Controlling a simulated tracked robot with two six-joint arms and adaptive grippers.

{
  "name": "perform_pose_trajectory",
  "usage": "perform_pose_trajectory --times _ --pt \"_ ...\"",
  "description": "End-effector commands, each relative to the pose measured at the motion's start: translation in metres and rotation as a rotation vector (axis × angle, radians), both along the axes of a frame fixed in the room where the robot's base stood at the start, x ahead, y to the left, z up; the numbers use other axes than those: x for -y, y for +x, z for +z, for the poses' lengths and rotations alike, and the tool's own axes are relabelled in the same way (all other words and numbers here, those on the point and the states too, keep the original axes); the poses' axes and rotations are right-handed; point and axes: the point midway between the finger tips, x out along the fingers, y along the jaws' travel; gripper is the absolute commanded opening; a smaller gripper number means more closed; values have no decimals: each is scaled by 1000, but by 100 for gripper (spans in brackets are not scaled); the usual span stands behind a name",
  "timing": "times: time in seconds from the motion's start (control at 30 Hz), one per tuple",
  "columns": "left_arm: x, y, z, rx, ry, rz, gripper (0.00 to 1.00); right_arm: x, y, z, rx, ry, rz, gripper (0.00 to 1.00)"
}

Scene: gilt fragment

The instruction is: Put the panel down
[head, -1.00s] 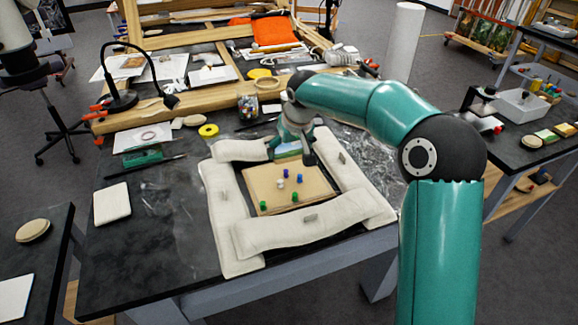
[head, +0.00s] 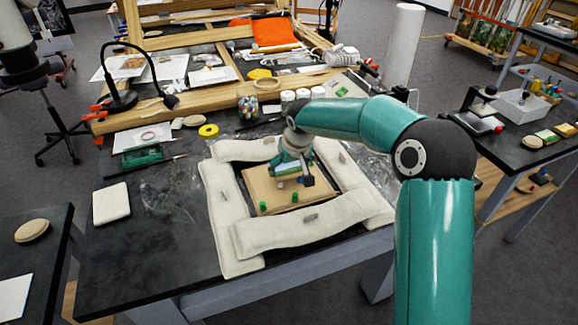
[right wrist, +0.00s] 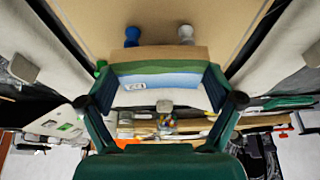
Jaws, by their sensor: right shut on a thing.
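My right gripper (head: 293,175) is low over a tan board (head: 262,200) that lies inside a ring of off-white padded bags. In the right wrist view the gripper (right wrist: 168,100) is shut on a small panel (right wrist: 160,75) painted with green and blue bands. The panel is held between the two fingers, close to the tan board (right wrist: 150,18); I cannot tell whether they touch. Green pegs (head: 264,206) stand near the board's front edge. My left gripper is not in view.
The padded bags (head: 310,226) with small grey blocks surround the board. Jars (head: 303,94) stand behind. Crumpled clear film (head: 365,175) lies right. The table's front left is mostly clear.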

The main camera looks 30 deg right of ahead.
Motion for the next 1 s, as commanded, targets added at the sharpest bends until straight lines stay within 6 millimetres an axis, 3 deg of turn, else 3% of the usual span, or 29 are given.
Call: perform_pose_trajectory --times 0.3,0.33,0.37,0.77,0.97,1.0 --pt "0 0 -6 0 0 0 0 0 0 -6 0 0 0 53" --pt "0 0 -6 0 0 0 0 0 0 -6 0 0 0 94" --pt "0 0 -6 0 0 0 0 0 0 -6 0 0 1 99" --pt "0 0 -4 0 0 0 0 -1 0 -4 0 0 1 100" --pt "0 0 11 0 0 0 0 -1 0 13 1 0 1 100" --pt "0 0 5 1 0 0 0 -2 -3 16 4 -1 1 100"
